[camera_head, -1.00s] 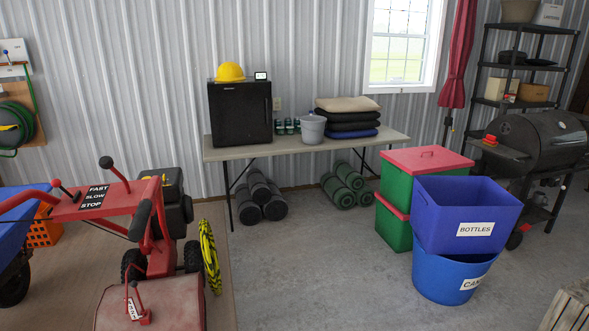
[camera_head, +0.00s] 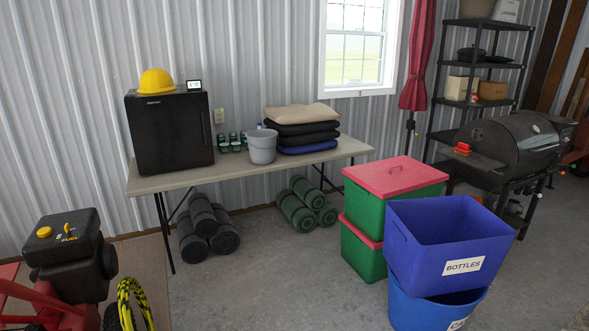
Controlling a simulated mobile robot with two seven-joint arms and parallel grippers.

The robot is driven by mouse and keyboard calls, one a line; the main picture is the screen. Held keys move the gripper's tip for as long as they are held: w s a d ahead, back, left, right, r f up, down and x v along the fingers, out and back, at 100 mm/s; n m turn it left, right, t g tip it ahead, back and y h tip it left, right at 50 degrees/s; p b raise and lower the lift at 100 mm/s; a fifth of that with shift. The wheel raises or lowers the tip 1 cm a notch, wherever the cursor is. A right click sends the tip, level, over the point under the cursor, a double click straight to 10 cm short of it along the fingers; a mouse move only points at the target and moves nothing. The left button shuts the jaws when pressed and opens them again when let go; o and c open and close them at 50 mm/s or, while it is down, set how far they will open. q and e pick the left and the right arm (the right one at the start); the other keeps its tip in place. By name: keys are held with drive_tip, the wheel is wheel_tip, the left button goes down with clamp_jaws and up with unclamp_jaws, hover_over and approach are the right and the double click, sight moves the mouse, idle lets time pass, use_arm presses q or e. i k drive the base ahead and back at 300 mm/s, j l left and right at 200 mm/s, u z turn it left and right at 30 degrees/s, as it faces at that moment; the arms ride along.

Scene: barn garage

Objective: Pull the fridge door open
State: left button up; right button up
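A small black fridge (camera_head: 170,132) stands on the left end of a folding table (camera_head: 160,181) against the metal wall. Its door is shut. A yellow hard hat (camera_head: 156,81) and a small white display (camera_head: 194,86) sit on top of it. Neither of my grippers shows in the head view.
A grey bucket (camera_head: 261,147) and stacked cushions (camera_head: 302,130) share the table. Rolled mats (camera_head: 208,228) lie below. Red machinery with a black fuel tank (camera_head: 70,254) is at lower left. Bins (camera_head: 440,245) and a grill (camera_head: 515,150) are at right.

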sight(171, 131)
drive_tip(key=i+u, duration=0.1)
drive_tip(key=i, duration=0.6)
drive_tip(key=i+l+u, duration=0.15)
drive_tip(key=i, duration=0.55)
drive_tip(key=i+u, duration=0.4)
drive_tip(key=i, duration=0.2)
drive_tip(key=i+l+u, duration=0.1)
drive_tip(key=i+u, duration=0.25)
drive_tip(key=i, duration=0.25)
drive_tip(key=i+u, duration=0.5)
drive_tip(key=i+l+u, duration=0.1)
drive_tip(key=i+u, duration=0.35)
drive_tip(key=i+l, duration=0.05)
drive_tip(key=i, duration=0.05)
